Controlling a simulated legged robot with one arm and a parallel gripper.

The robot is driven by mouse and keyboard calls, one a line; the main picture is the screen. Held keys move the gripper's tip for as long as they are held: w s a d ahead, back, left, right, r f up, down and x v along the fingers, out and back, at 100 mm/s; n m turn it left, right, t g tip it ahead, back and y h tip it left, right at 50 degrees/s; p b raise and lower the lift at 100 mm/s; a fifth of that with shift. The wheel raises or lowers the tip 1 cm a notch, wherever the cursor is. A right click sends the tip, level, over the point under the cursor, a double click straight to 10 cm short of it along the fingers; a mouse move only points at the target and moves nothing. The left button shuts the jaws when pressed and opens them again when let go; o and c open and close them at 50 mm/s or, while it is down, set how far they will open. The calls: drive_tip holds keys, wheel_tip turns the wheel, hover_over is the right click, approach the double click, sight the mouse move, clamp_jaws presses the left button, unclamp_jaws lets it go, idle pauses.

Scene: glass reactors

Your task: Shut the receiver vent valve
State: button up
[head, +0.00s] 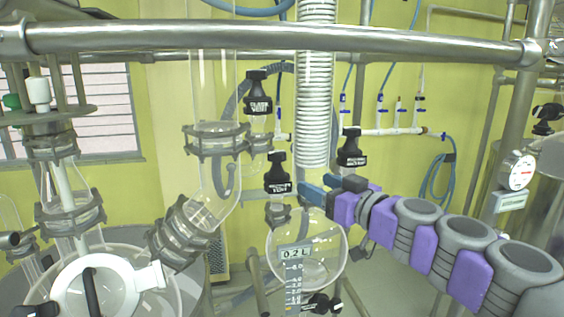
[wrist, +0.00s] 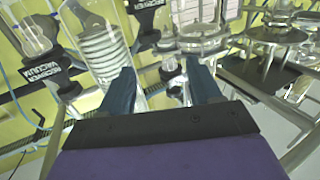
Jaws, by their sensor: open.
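The receiver vent valve (head: 278,182) is a black handle with a white-lettered tag, on the glass neck at the upper left of the round receiver flask (head: 330,250) in the head view. The small lettering is hard to read. My gripper (head: 312,187) is just right of this valve, its blue fingers apart and pointing left toward it. In the wrist view my gripper (wrist: 163,72) shows two blue fingers spread wide, with nothing clamped. A small dark fitting with glass shows beyond the gap; I cannot tell which valve it is. The handle's turn position is unclear.
The receiver vacuum valve (head: 350,150) stands right of the vent valve, above my wrist. Another black valve (head: 258,95), seemingly the flask vent, is above left. A ribbed column (head: 315,90) hangs just above my gripper. A steel rail (head: 270,37) crosses the top.

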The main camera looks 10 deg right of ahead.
drive_tip(key=d, duration=0.1)
approach(280, 163)
drive_tip(key=a+x, duration=0.1)
drive_tip(key=x, duration=0.3)
drive_tip(key=shift+w+d+p+x, duration=0.1)
drive_tip(key=shift+d+p+x, duration=0.05)
drive_tip(key=shift+x, duration=0.8)
drive_tip(key=shift+w+d+p+x, duration=0.1)
drive_tip(key=shift+d+p+x, duration=0.1)
drive_tip(key=shift+x, duration=0.8)
drive_tip(key=shift+w+d+p+x, duration=0.1)
drive_tip(key=shift+d+x, duration=0.05)
drive_tip(key=shift+x, duration=0.8)
drive_tip(key=shift+s+d, duration=0.2)
drive_tip(key=shift+d, duration=0.25)
drive_tip(key=c, duration=0.3)
drive_tip(key=shift+a, duration=0.15)
drive_tip(key=c, duration=0.4)
drive_tip(key=shift+c, duration=0.2)
drive_tip(key=shift+h+b, duration=0.3)
